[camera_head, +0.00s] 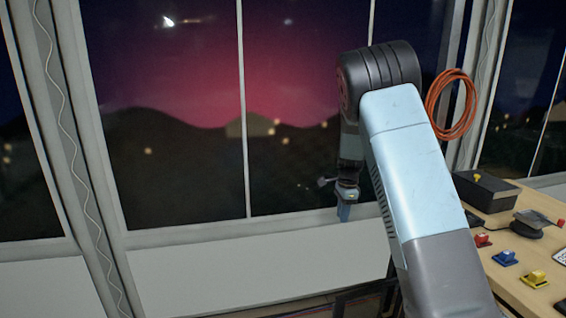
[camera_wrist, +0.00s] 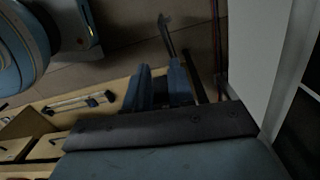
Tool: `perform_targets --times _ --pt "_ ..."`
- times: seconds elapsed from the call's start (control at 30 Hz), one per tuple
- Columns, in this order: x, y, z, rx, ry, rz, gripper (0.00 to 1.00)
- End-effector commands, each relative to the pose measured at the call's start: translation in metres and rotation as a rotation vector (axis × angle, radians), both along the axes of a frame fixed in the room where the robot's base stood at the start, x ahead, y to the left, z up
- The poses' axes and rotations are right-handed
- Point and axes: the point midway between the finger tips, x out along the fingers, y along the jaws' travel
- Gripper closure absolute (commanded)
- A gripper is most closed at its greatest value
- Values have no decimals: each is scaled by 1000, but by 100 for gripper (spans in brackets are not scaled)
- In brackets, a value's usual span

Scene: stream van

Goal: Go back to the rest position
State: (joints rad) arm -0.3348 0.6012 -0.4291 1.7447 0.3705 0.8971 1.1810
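My arm rises from the bottom right of the head view and bends down at its elbow. My gripper (camera_head: 344,213) hangs pointing down in front of the window wall, left of the table, clear of it. In the wrist view my gripper (camera_wrist: 160,68) shows two blue fingers with a gap between them, and I see nothing held in it.
A wooden table (camera_head: 516,286) at right holds a black box (camera_head: 484,190), a dark device (camera_head: 530,229), and red (camera_head: 483,240), blue (camera_head: 505,258) and yellow (camera_head: 535,279) small blocks. An orange cable coil (camera_head: 432,105) hangs behind. Windows (camera_head: 180,110) line the wall.

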Motion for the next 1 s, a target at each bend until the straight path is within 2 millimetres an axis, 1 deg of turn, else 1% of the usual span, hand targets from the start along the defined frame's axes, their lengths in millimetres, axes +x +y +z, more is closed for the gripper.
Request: perform_targets --times 0.03,0.2,0.37,0.5,0.7,0.77,1.0 --pt "-8 -2 18 15 -17 29 77" --pt "-37 -6 63 46 -63 148 77" --pt "-67 -10 103 65 -110 263 77" --pt "-96 -13 134 71 -155 367 77" --pt "-141 -17 174 64 -221 519 77" --pt "-155 -17 185 58 -241 567 77" --pt "-213 -20 220 16 -318 753 77"
